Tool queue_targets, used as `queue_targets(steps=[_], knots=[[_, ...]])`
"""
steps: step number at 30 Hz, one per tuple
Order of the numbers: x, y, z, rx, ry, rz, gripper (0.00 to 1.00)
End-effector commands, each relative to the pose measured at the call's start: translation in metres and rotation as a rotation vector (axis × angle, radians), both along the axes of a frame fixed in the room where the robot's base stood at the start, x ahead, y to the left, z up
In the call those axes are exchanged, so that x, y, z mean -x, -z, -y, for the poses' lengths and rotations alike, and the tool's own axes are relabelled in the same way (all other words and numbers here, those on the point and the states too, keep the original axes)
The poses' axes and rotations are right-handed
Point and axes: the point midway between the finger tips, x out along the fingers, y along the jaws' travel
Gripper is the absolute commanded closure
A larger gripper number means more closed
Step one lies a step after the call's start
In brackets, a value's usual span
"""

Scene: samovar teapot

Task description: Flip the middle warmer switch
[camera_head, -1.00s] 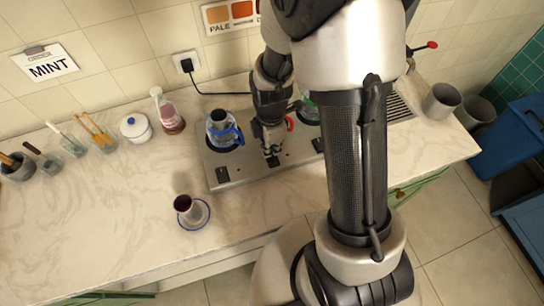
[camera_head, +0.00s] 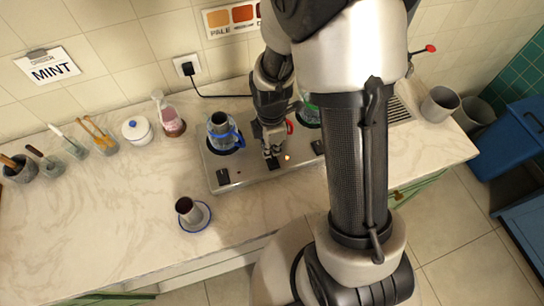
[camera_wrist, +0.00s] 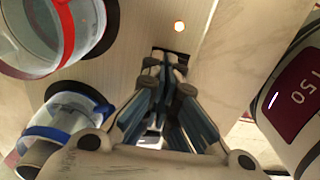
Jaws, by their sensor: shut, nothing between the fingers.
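The warmer (camera_head: 240,172) is a flat metal plate on the counter with dark switches along its front edge. The middle switch (camera_head: 274,164) is right at my gripper (camera_head: 271,153), which is shut and empty with its fingertips pointing down. In the wrist view the light (camera_wrist: 179,26) glows just beyond my fingertips (camera_wrist: 165,68), which cover most of the middle switch's dark slot. The left switch (camera_head: 222,177) and right switch (camera_head: 318,147) stand apart from my gripper.
A blue-banded glass pot (camera_head: 222,133) stands on the warmer left of my gripper. A red-banded pot (camera_wrist: 45,35) is close by in the wrist view, as is a red display (camera_wrist: 298,95). A cup on a saucer (camera_head: 206,222) stands in front. The front counter is mostly clear.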

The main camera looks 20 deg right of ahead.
Motion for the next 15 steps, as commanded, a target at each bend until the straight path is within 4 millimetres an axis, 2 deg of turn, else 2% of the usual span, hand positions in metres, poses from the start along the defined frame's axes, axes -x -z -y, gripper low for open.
queue_targets(steps=[1, 15], knots=[[0.000, -0.007, 0.000, 0.000, 0.000, 0.001, 1.00], [0.000, -0.045, 0.000, 0.000, 0.000, 0.000, 1.00]])
